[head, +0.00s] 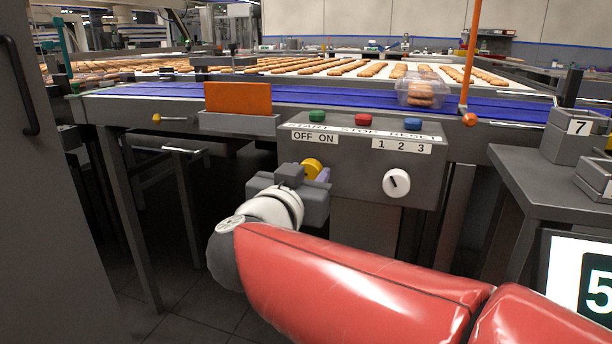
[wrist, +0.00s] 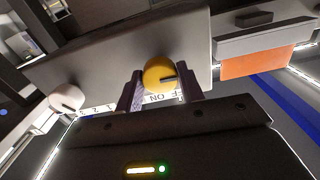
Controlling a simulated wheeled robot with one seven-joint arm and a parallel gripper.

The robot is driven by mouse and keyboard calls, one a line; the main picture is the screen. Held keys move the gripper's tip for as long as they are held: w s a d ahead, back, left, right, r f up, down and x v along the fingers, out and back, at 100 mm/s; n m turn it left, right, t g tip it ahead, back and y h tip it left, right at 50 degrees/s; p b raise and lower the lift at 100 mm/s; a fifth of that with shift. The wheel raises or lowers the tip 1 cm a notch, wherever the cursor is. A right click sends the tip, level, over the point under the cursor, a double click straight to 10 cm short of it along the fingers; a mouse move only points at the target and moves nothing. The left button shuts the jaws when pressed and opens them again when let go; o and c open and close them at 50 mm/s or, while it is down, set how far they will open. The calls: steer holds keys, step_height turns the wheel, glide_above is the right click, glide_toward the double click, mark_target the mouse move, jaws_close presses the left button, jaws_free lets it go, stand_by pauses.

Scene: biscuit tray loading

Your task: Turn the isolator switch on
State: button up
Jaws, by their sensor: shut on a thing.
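The isolator switch is a round yellow knob (head: 312,167) on the front of the grey control box (head: 345,185), below the OFF ON label (head: 315,137). In the wrist view the yellow knob (wrist: 158,72) sits between the two fingers of my gripper (wrist: 161,87), one on each side. My gripper (head: 316,173) is shut on the knob. A dark pointer line shows on the knob's face in the wrist view, but I cannot tell which label it points to. In the head view my gripper hides part of the knob.
Green (head: 317,116), red (head: 363,118) and blue (head: 413,124) buttons top the box. A white dial (head: 396,183) marked 1 2 3 is to the right. A grey table (head: 545,160) is at right.

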steer(key=m, duration=0.4)
steer(key=shift+f+m, duration=0.1)
steer(key=shift+m, duration=0.2)
steer(key=m+b, duration=0.2)
steer(key=m, duration=0.2)
steer(key=m+b, duration=0.2)
steer(key=m, duration=0.2)
steer(key=shift+m, duration=0.4)
steer(key=shift+m+b, duration=0.65)
steer(key=shift+m, duration=1.25)
steer(key=o, duration=1)
steer(key=v, duration=0.7)
steer(key=shift+s+p, duration=0.4)
steer(key=shift+p, duration=0.05)
